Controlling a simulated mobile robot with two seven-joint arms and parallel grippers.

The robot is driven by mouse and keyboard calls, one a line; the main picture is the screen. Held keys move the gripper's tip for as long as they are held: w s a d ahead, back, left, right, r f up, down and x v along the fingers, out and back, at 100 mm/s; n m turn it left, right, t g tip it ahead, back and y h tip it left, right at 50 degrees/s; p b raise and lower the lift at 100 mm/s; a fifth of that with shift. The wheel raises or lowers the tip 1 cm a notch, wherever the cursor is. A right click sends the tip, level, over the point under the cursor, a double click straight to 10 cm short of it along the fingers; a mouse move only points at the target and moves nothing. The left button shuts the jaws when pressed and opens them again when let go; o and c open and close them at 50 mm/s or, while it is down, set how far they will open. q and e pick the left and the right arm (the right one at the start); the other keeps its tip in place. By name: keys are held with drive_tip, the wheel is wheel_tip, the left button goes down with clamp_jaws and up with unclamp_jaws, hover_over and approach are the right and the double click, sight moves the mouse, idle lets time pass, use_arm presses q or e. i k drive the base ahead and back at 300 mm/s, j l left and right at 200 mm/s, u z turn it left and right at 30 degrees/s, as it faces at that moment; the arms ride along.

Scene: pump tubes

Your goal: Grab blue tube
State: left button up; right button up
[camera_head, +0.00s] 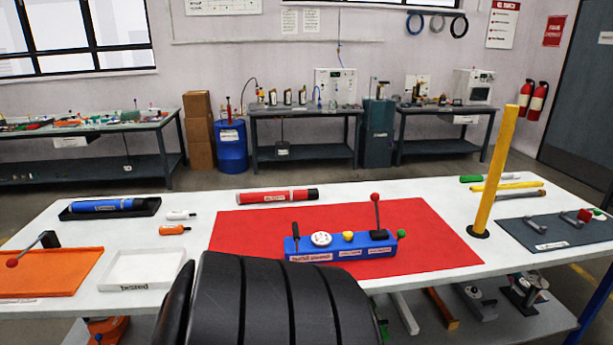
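A blue tube (105,206) with a dark end lies on its side in a black tray (153,206) at the back left of the white table (190,204). The tube has a pale label on its side. Nothing is touching it apart from the tray. Neither of my grippers shows in the head view.
A red mat (440,237) holds a blue pump unit (340,246) with levers. A red tube (277,195) lies behind it. An orange tray (50,272) and a white tray (143,269) lie front left. A yellow post (493,170) stands at right. A large dark ribbed form hides the front middle.

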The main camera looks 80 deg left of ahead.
sight(74, 207)
drive_tip(key=u, duration=3.3)
drive_tip(key=i+u, duration=0.45)
drive_tip(key=u, duration=0.15)
